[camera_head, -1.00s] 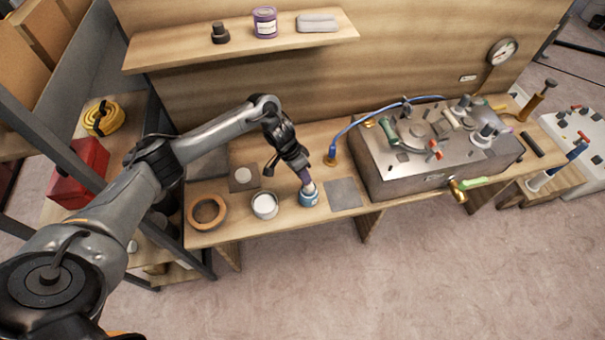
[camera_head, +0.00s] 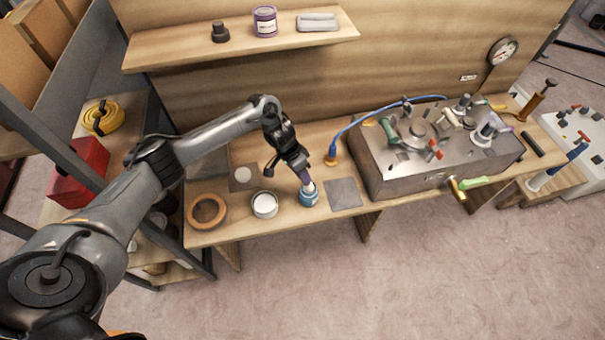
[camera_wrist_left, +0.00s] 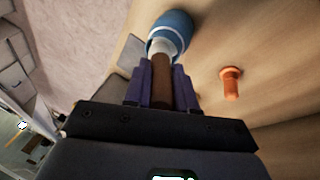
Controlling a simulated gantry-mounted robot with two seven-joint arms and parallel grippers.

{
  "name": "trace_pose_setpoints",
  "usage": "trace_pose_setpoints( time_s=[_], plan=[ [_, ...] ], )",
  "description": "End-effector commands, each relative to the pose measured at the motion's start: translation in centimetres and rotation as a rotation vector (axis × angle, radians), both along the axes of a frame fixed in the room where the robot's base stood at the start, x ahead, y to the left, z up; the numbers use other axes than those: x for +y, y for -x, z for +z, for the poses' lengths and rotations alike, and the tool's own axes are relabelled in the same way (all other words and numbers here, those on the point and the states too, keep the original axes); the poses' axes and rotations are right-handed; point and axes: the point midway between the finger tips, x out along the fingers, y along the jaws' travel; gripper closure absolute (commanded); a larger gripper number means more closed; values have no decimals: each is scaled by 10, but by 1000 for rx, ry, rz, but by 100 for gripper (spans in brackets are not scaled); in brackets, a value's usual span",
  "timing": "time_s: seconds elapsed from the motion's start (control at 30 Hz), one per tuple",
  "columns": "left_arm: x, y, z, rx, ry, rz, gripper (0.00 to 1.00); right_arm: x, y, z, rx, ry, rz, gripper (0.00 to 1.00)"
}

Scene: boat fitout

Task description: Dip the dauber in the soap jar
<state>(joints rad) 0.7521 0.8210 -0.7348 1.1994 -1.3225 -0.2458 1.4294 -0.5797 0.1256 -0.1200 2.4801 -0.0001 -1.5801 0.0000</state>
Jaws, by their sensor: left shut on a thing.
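My left gripper (camera_head: 304,178) is shut on the dauber. It points down and to the right over the bench. In the left wrist view the dauber's brown handle (camera_wrist_left: 163,82) lies between the purple fingers of the gripper (camera_wrist_left: 161,85). The dauber's pale head (camera_wrist_left: 160,47) is at the mouth of a blue jar (camera_wrist_left: 174,27), which looks like the soap jar. In the head view the same blue jar (camera_head: 309,199) stands near the bench's front edge, with the pale head at its opening. How deep the head sits is hidden. My right gripper is out of view.
A round tin with white contents (camera_head: 265,205) and a wooden ring (camera_head: 207,211) stand left of the jar. A flat grey square (camera_head: 343,193) lies to its right. A metal box with fittings (camera_head: 430,176) is farther right. An orange fitting (camera_wrist_left: 231,83) stands close by.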

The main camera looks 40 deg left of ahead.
Motion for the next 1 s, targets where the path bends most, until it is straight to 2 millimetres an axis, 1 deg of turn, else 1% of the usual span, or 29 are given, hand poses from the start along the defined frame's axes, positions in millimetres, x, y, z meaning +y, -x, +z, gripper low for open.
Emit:
trace_pose_setpoints(
  time_s=[0.67, 1.0],
  plan=[
    [0, 0, -8, 0, 0, -1, 100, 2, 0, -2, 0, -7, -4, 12],
    [0, 0, -8, 0, 0, 0, 100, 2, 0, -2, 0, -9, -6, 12]
  ],
)
